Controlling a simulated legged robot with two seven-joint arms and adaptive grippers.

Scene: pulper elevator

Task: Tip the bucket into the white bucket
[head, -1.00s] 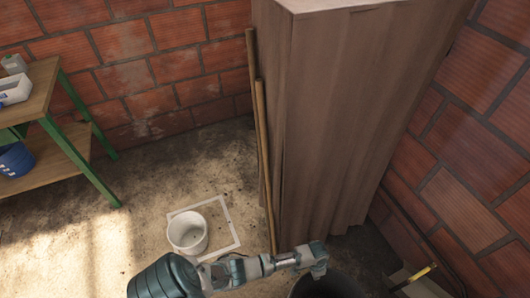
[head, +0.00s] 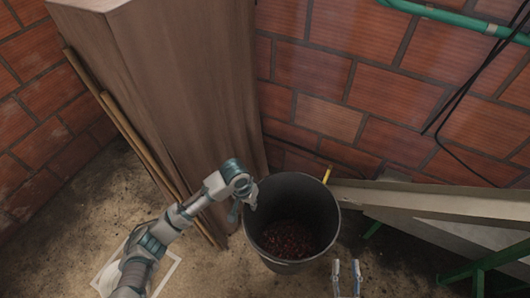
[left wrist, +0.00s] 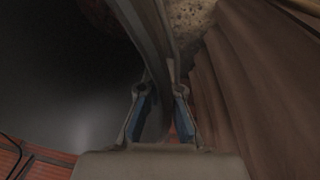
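A large dark grey bucket (head: 298,197) stands on the floor in the head view, with a layer of dark red cherry-like bits (head: 287,239) in its bottom. My left gripper (head: 246,207) is at the bucket's left rim. In the left wrist view its two fingers (left wrist: 159,92) are apart, one on each side of the bucket rim, with no clear grip on it. My right gripper (head: 346,277) is open and empty, in front of the bucket to its lower right. The white bucket cannot be made out now; my left arm covers part of the white floor square.
A tall wooden cabinet (head: 180,80) stands close on the left of the bucket, with wooden poles (head: 140,145) leaning on it. A grey trough-like ledge (head: 430,203) and green legs (head: 480,268) are on the right. A brick wall (head: 340,85) closes the back.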

